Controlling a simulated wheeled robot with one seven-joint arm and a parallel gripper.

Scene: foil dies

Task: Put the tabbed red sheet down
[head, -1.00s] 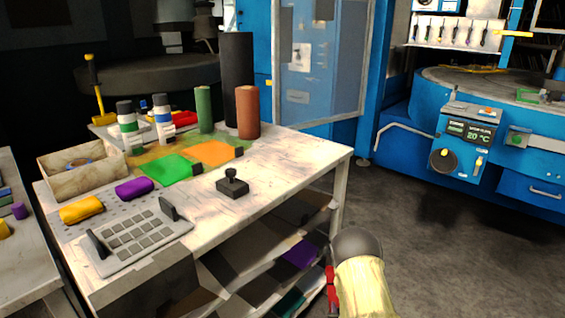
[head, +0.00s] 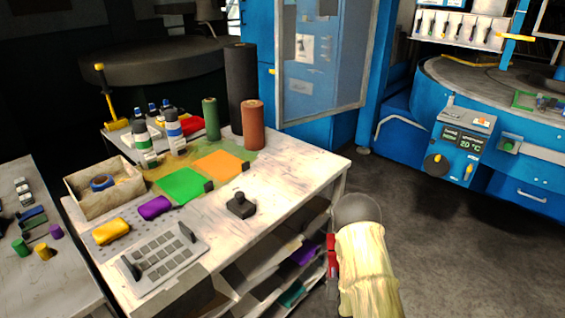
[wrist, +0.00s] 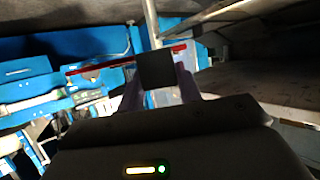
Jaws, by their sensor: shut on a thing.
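In the wrist view my gripper (wrist: 158,82) is shut on the dark square tab (wrist: 156,69) of the red sheet. The red sheet (wrist: 88,67) shows nearly edge-on as a thin red strip behind the tab. In the head view a red strip (head: 331,243) shows beside my yellow-sleeved arm, to the right of the bench; my fingers are hidden there. A green sheet (head: 180,186) and an orange sheet (head: 218,165), each with a dark tab, lie flat side by side on the bench (head: 285,170).
A black knobbed block (head: 240,206) stands on the bench in front of the sheets. Red (head: 253,125) and green (head: 210,119) rolls and bottles stand behind them. A box (head: 103,193) is at the left. The bench's right part is clear. Shelves lie beneath it.

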